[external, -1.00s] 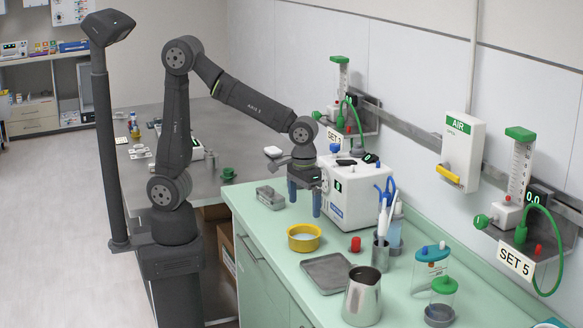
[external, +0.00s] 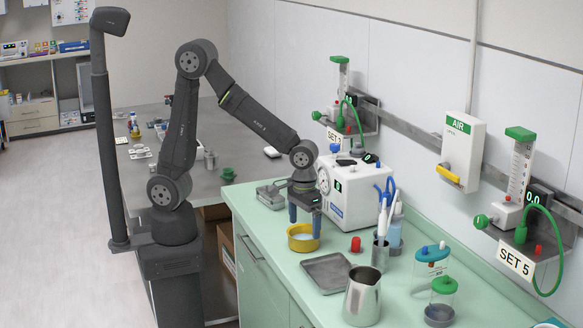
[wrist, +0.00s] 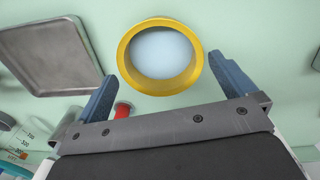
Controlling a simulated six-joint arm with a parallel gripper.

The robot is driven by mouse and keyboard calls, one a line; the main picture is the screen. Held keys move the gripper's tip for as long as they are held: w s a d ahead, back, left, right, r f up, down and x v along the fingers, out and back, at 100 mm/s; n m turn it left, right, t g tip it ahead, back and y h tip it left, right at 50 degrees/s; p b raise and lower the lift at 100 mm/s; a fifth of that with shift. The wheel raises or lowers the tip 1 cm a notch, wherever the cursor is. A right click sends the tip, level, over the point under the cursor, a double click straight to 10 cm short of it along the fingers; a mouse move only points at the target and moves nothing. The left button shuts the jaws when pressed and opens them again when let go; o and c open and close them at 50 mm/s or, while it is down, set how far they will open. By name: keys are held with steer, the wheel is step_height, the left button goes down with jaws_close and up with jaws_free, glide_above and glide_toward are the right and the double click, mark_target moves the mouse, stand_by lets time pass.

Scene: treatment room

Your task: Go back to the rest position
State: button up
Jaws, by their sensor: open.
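My gripper (external: 305,218) hangs from my arm over the green counter (external: 240,205), fingers pointing down. Its two blue fingers are apart with nothing between them. In the external view the fingers overlap the yellow-rimmed bowl (external: 293,243). In the wrist view my gripper (wrist: 164,85) shows both fingers spread. The yellow bowl (wrist: 125,58) with pale contents lies ahead between the fingertip directions, and I see no contact with it.
A white device (external: 350,205) stands close behind my gripper. A metal tray (external: 326,272), a red cap (external: 356,244), a steel jug (external: 362,297) and a cup of tools (external: 380,255) stand on the counter. A grey case (external: 270,196) is at left. The wall rail holds flowmeters.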

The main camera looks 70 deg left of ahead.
step_height(320, 180, down, 5)
steer(key=shift+f, duration=0.1)
steer(key=shift+r, duration=1.9)
